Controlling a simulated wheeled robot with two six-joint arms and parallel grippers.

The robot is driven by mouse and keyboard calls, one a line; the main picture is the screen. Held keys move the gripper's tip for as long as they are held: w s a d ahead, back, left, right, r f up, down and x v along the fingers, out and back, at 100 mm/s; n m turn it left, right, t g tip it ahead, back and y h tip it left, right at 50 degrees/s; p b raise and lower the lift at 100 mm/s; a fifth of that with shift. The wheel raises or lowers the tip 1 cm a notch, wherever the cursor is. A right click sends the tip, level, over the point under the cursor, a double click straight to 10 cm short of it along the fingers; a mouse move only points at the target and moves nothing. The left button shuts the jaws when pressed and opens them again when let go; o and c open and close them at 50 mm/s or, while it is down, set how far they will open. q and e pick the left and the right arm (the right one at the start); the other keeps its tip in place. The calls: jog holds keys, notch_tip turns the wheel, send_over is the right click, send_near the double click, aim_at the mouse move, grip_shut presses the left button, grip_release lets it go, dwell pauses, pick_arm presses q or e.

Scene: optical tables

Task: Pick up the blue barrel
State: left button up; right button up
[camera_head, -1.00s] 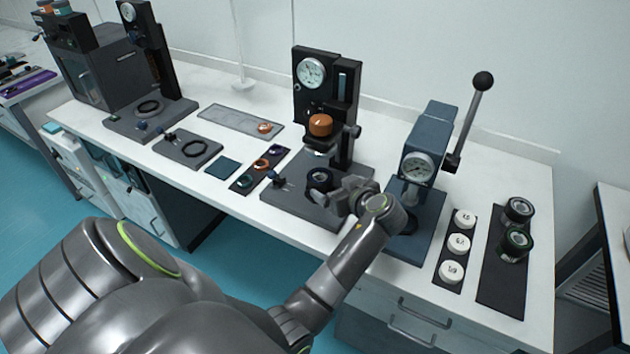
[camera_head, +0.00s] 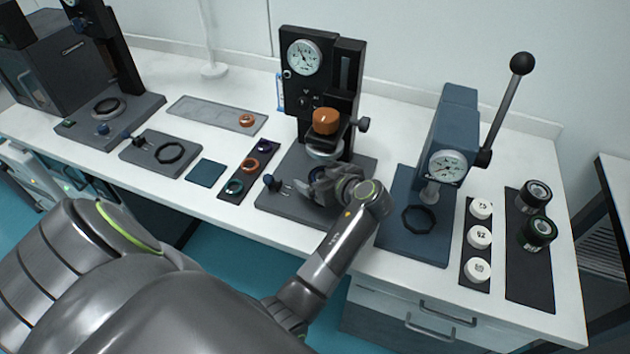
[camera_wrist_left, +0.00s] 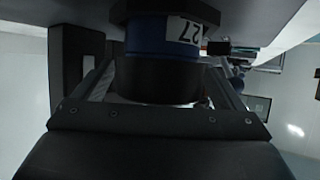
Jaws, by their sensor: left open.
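The blue barrel (camera_wrist_left: 160,38) shows large in the left wrist view as a dark cylinder with a blue band and a white label reading 27, upside down there. My left gripper (camera_head: 322,186) is open at the base of the middle gauge stand (camera_head: 302,92). In the left wrist view its fingers lie on either side of the barrel's dark lower part; I cannot tell whether they touch it. In the head view the gripper hides most of the barrel. My right gripper is not in view.
A blue lever press (camera_head: 455,125) stands close right of my left wrist. An orange-topped part (camera_head: 326,120) sits on the stand above the gripper. White numbered discs (camera_head: 480,238) and two dark barrels (camera_head: 537,230) lie farther right. A dark tray (camera_head: 248,170) holds coloured rings at left.

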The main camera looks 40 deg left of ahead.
pick_arm(q)
jog(key=shift+s+d+r, duration=0.1)
jog(key=shift+d+r, duration=0.15)
jog(key=shift+d, duration=0.2)
jog(key=shift+s+d+r, duration=0.1)
jog(key=shift+d+r, duration=0.05)
jog(key=shift+d, duration=0.25)
jog(key=c, duration=0.5)
jog(key=shift+a, duration=0.1)
jog(key=shift+c, duration=0.9)
jog(key=shift+a, duration=0.15)
jog(key=shift+c, duration=2.8)
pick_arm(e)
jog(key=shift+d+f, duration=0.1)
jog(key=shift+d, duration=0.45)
